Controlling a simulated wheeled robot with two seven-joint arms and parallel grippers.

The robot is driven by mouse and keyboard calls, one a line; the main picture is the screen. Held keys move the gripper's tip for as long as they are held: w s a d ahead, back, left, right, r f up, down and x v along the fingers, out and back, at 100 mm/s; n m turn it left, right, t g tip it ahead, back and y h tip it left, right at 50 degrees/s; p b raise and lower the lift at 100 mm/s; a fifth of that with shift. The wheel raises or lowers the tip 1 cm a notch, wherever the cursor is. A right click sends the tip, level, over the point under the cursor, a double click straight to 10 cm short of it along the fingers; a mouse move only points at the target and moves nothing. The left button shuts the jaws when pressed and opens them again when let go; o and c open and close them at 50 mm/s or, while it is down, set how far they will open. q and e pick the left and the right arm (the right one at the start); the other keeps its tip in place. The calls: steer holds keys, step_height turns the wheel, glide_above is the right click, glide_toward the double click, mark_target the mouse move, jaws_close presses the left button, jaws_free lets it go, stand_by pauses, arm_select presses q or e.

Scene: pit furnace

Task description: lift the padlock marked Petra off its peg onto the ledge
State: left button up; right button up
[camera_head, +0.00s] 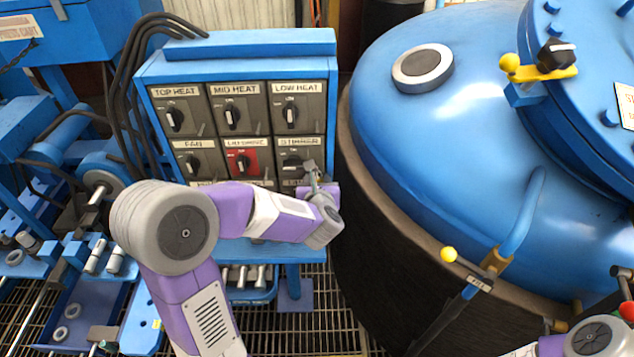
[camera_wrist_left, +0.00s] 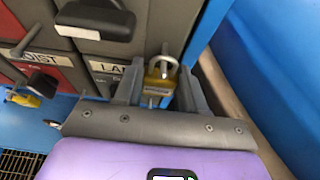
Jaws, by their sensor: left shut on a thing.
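My left gripper (camera_head: 314,178) is at the lower right corner of the control panel in the head view. In the left wrist view its two fingers (camera_wrist_left: 160,76) are shut on a brass padlock (camera_wrist_left: 158,84) with a grey shackle. The padlock hangs upright in front of the panel face. A grey peg (camera_wrist_left: 165,48) shows at the shackle's top; I cannot tell whether the shackle is still around it. No name is readable on the padlock. A blue ledge (camera_wrist_left: 66,108) shows below the panel boxes.
Panel switches such as a black knob (camera_wrist_left: 96,18) stick out close above. The big blue furnace (camera_head: 440,130) stands just right of the panel. Floor grating (camera_head: 330,310) lies below.

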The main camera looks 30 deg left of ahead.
arm_select(q)
steer(key=shift+r, duration=0.25)
steer(key=shift+s+d, duration=0.25)
steer(key=shift+s, duration=0.1)
steer(key=shift+s+d+b, duration=0.35)
steer(key=shift+s+d, duration=0.1)
steer(key=shift+s, duration=0.3)
steer(key=shift+s+d+b, duration=0.4)
steer(key=shift+s, duration=0.3)
steer(key=shift+s+d+b, duration=0.35)
steer(key=shift+s+d, duration=0.1)
steer(key=shift+s, duration=0.3)
steer(key=shift+w+d, duration=0.1)
